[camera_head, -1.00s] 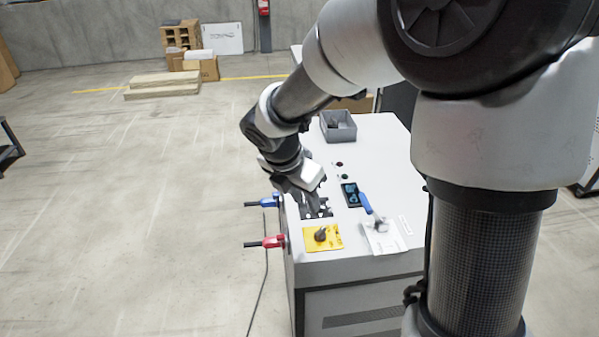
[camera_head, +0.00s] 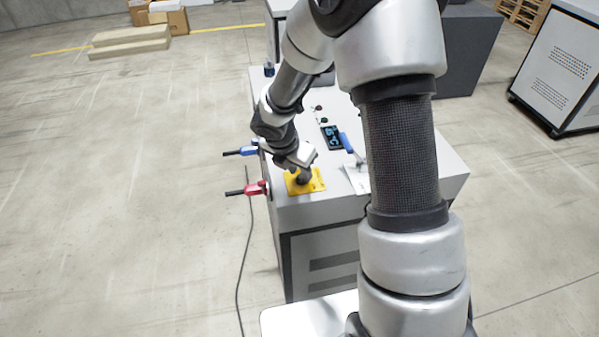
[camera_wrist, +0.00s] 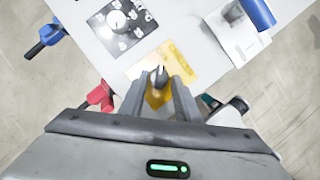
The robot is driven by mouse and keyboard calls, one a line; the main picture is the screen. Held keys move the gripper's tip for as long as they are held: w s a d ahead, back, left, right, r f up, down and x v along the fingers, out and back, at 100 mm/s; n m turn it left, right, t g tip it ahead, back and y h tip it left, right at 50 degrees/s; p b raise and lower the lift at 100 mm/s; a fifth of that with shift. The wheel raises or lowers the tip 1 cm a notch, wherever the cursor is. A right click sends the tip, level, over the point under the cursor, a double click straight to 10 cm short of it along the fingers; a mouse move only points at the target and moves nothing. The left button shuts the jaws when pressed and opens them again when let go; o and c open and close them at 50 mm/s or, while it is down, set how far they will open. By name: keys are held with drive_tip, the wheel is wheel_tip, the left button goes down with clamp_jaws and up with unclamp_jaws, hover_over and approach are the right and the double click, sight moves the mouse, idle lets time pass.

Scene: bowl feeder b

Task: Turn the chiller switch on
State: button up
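The chiller switch is a dark rotary knob (camera_wrist: 160,76) on a yellow plate (camera_wrist: 180,62) at the near corner of the white cabinet top. The plate also shows in the head view (camera_head: 316,184). My gripper (camera_wrist: 159,88) points down at the knob, one finger on each side. The fingers are apart, with yellow plate visible between them. I cannot tell whether either finger touches the knob. In the head view my gripper (camera_head: 304,178) is right over the plate and hides most of the knob.
A black panel with a white dial (camera_wrist: 115,20) lies beside the plate. A blue-handled tool (camera_head: 346,143) and a dark display (camera_head: 331,137) are on the cabinet top (camera_head: 420,165). Blue (camera_head: 247,151) and red (camera_head: 254,189) hose fittings stick out from the left side.

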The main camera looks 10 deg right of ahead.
drive_tip(key=shift+w+f, duration=0.1)
drive_tip(key=shift+f, duration=0.25)
drive_tip(key=shift+d, duration=0.1)
clamp_jaws()
drive_tip(key=m, duration=0.2)
drive_tip(key=m+g, duration=0.1)
drive_tip(key=m, duration=0.1)
drive_tip(key=m+g+h, duration=0.1)
drive_tip(key=m, duration=0.1)
drive_tip(key=shift+w+a, duration=0.2)
drive_tip(key=shift+w, duration=0.15)
drive_tip(key=m, duration=0.2)
drive_tip(key=m+g, duration=0.1)
drive_tip(key=m, duration=0.1)
drive_tip(key=m+g, duration=0.1)
drive_tip(key=shift+w+m, duration=0.25)
drive_tip(key=shift+m, duration=0.15)
drive_tip(key=m, duration=0.2)
drive_tip(key=m+g, duration=0.1)
drive_tip(key=m, duration=0.1)
drive_tip(key=m+g+y, duration=0.1)
drive_tip(key=m, duration=0.1)
drive_tip(key=shift+w+d, duration=0.15)
drive_tip(key=shift+w, duration=0.1)
drive_tip(key=shift+g, duration=0.3)
